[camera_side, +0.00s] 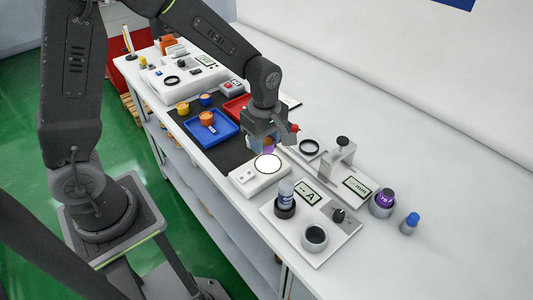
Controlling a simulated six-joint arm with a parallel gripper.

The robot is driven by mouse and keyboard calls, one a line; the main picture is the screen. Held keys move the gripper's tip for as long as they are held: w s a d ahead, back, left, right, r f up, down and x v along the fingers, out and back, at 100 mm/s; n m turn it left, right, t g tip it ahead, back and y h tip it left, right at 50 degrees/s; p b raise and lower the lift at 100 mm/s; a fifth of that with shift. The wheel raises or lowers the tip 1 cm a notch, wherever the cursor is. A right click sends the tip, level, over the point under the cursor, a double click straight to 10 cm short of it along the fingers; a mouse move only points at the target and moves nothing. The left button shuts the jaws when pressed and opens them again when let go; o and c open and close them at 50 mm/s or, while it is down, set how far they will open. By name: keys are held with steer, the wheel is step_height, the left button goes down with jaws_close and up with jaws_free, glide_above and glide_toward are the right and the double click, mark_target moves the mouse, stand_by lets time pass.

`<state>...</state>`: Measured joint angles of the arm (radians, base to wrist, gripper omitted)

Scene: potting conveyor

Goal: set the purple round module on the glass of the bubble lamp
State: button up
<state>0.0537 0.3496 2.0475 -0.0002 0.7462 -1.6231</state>
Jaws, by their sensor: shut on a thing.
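My gripper (268,146) points down and is shut on the purple round module (268,150). Only a small purple part of the module shows between and below the jaws. The bubble lamp (243,181) is a low white box with a bright, glowing round glass (267,163). The module is just above the far side of the glass in the picture. I cannot tell whether it touches the glass.
A white device with a bottle (286,192), a dark knob and a cup (314,237) stands in front. To the right are a gauge stand (341,155), a purple-topped jar (384,202) and a blue-capped bottle (409,223). A blue tray (211,130) and red tray (237,107) lie behind.

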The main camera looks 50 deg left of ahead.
mark_target(267, 162)
steer(key=shift+w+d+f, duration=0.1)
steer(key=shift+d+f, duration=0.1)
steer(key=shift+d, duration=0.05)
steer(key=shift+f, duration=2)
steer(key=o, duration=0.9)
steer(key=shift+f, duration=0.15)
